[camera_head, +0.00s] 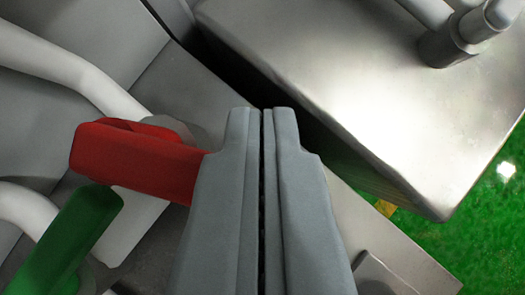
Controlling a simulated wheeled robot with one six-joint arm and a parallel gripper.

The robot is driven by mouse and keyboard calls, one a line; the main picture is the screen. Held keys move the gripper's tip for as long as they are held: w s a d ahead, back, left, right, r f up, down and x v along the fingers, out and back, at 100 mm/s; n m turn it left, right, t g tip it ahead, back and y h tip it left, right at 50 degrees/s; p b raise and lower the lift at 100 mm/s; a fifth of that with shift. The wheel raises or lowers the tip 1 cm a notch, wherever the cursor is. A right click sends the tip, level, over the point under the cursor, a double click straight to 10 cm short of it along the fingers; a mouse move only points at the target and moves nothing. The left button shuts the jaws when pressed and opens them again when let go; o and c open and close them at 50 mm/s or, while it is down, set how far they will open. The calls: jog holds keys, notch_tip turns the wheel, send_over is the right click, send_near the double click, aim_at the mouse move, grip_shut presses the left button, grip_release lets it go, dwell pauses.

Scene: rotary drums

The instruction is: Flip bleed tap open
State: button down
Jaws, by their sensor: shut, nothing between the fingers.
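My gripper (263,125) is shut, with its two grey fingers pressed together and nothing between them. A red lever handle (135,160) lies just left of the fingers, and its right end meets the left finger's outline; I cannot tell whether they touch. A green lever handle (65,240) sits lower left, slanting up to the right toward the red one. No label shows which handle is the bleed tap. The fingers hide the part of the scene behind them.
White-grey pipes (70,70) run in from the left behind the handles. A large metal block (390,90) fills the upper right, with a pipe fitting (455,40) on top. Green floor (470,210) shows at the right. A dark gap separates the block from the grey panels.

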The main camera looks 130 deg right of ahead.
jog(key=shift+s+a+m+g+h, duration=0.35)
jog(key=shift+s+m+h, duration=0.4)
jog(key=shift+m, duration=0.45)
jog(key=shift+s+a, duration=0.4)
jog(key=shift+s+a+f, duration=0.1)
jog(key=v, duration=1.7)
jog(key=shift+s, duration=0.15)
jog(key=s+d+f+n+t+y, duration=0.1)
jog(key=s+d+f+t, duration=0.2)
jog(key=s, duration=0.6)
jog(key=s+d+f+n+t+y, duration=0.1)
jog(key=s+d+f+t, duration=0.3)
jog(key=s, duration=0.4)
jog(key=s+d+f+n+t+y, duration=0.1)
jog(key=s+d+f+n+t, duration=0.1)
jog(key=s+d+f, duration=0.3)
jog(key=s+t, duration=0.1)
jog(key=s, duration=0.3)
jog(key=shift+s+d+n, duration=0.3)
jog(key=shift+s+n, duration=0.05)
jog(key=shift+n, duration=0.05)
